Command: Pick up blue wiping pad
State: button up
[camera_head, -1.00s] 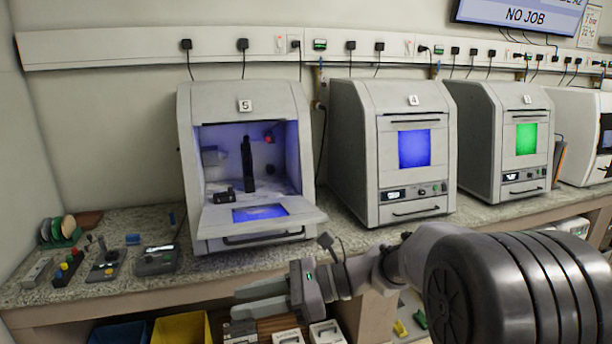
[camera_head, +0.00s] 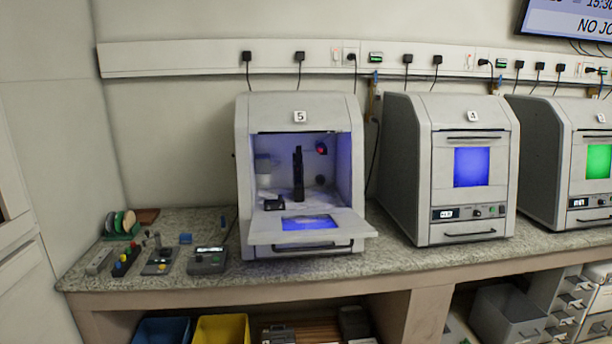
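A small blue block (camera_head: 185,238), which looks like the wiping pad, lies on the speckled counter (camera_head: 330,270) at the left. It is behind the small grey devices and left of the open machine. It is too small in the picture to make out details. My gripper is not in view now.
Machine 5 (camera_head: 252,180) stands open, its door folded down over the counter. Grey control boxes (camera_head: 207,261) (camera_head: 158,262), a rack of coloured discs (camera_head: 121,225) and a brown board (camera_head: 147,215) surround the blue block. Closed machine 4 (camera_head: 400,170) stands right. Bins (camera_head: 222,330) sit below.

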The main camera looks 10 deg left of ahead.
aim_at(185, 238)
jog(key=u, duration=1.3)
